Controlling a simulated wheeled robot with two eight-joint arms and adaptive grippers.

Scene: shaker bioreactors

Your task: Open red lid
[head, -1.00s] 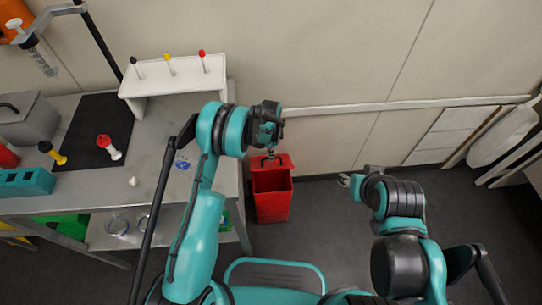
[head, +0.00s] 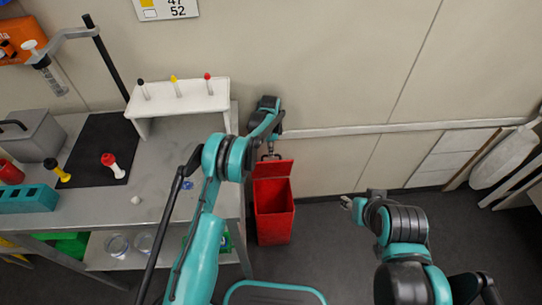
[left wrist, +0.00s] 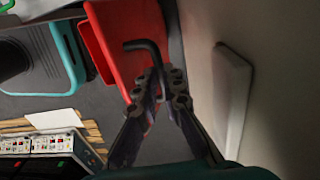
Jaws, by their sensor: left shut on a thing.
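The red bin (head: 274,215) stands on the floor beside the right end of the bench, and its inside is visible from above. Its red lid (head: 281,170) is raised at the back of the opening, near the wall. In the left wrist view the lid (left wrist: 118,38) carries a bent black handle (left wrist: 150,46). My left gripper (head: 270,155) is at the top of the lid; in the left wrist view its fingers (left wrist: 164,78) are closed around the handle. My right gripper (head: 346,202) is over the floor, right of the bin; its finger gap is too small to judge.
The grey bench (head: 150,185) with a white tube rack (head: 178,102) stands close left of the bin. The wall with a pale rail (head: 350,130) is close behind. Boards (head: 458,150) lean at the right. Floor right of the bin is clear.

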